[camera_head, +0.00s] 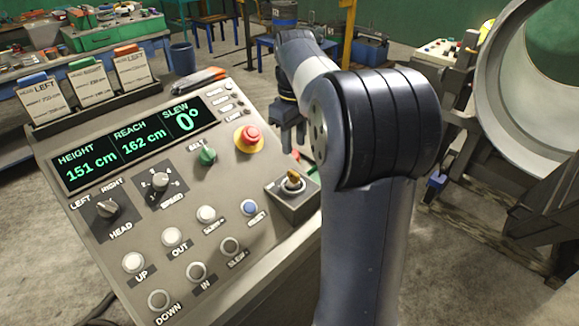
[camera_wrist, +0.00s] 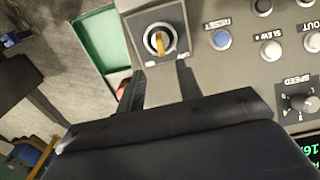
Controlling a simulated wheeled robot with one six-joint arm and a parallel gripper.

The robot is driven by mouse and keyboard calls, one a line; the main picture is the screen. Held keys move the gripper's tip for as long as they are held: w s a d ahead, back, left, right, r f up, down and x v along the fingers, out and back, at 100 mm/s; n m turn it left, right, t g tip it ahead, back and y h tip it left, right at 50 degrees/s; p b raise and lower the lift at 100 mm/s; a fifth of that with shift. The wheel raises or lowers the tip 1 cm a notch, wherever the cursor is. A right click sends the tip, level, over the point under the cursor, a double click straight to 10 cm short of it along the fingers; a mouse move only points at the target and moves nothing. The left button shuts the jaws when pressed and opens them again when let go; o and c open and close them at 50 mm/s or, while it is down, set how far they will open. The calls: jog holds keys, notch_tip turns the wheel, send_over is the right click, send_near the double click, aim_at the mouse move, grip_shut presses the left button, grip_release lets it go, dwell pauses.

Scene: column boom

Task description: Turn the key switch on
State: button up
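The key switch (camera_head: 291,184) sits on a raised square box at the right edge of the console, with an orange-yellow key standing in a round metal collar. In the wrist view the key switch (camera_wrist: 158,39) is near the top, its key running roughly up and down in the picture. My gripper (camera_head: 292,142) hangs beyond the box in the head view. In the wrist view my gripper (camera_wrist: 159,72) has its two dark fingers apart with nothing between them. The key lies ahead of the fingertips, apart from them.
Several other buttons and knobs cover the panel. A large pale ring (camera_head: 530,95) stands at right.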

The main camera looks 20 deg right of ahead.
aim_at(293, 172)
notch_tip(293, 172, down, 10)
jog(key=shift+s+f, duration=0.1)
jog(key=shift+f, duration=0.1)
dwell(0.3)
grip_shut()
